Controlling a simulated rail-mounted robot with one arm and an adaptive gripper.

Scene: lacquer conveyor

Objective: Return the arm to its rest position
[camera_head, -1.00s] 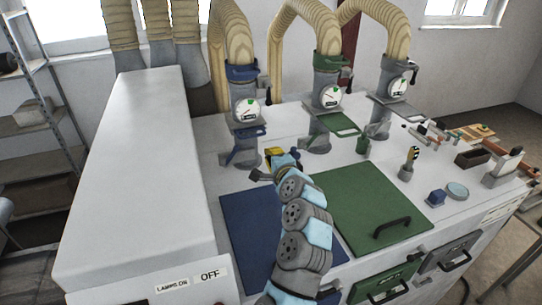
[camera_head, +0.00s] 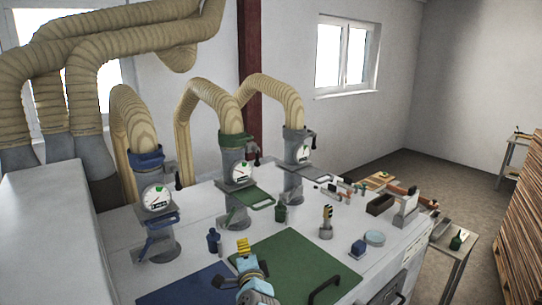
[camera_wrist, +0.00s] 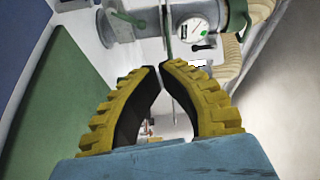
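My gripper (camera_head: 243,246) shows low in the head view, its yellow fingers pointing up and away above the far edge of the green panel (camera_head: 295,258). My blue and grey wrist is below it, cut off by the picture's lower edge. In the wrist view my gripper (camera_wrist: 161,68) has two curved yellow fingers with black inner pads. Their tips nearly meet, with a narrow gap, and nothing is held between them.
Three duct pipes with gauges (camera_head: 157,197) stand behind my gripper. A dark blue bottle (camera_head: 213,240) stands just left of it in the head view. The blue panel (camera_head: 190,288) is bare.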

